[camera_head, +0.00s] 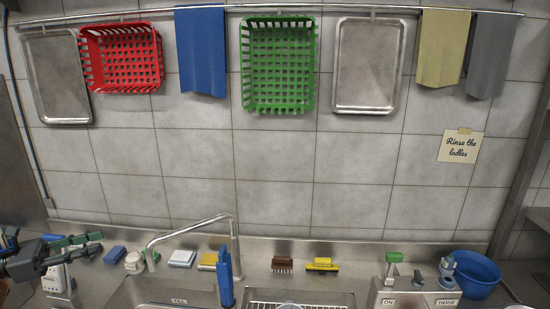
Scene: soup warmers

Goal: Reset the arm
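My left gripper (94,245) reaches in from the left edge over the counter, its dark arm behind it. Its two fingers, with greenish parts, point right and stand slightly apart, with nothing visible between them. A white fixture (58,281) stands just below it in the picture; I cannot tell whether they touch. My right gripper does not show.
A curved metal faucet (192,226) and an upright blue object (225,278) stand at the sink. Sponges and brushes line the back ledge. A blue bowl (477,274) sits right, beside a control panel (390,296). Baskets, trays and cloths hang from the wall rail (270,8).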

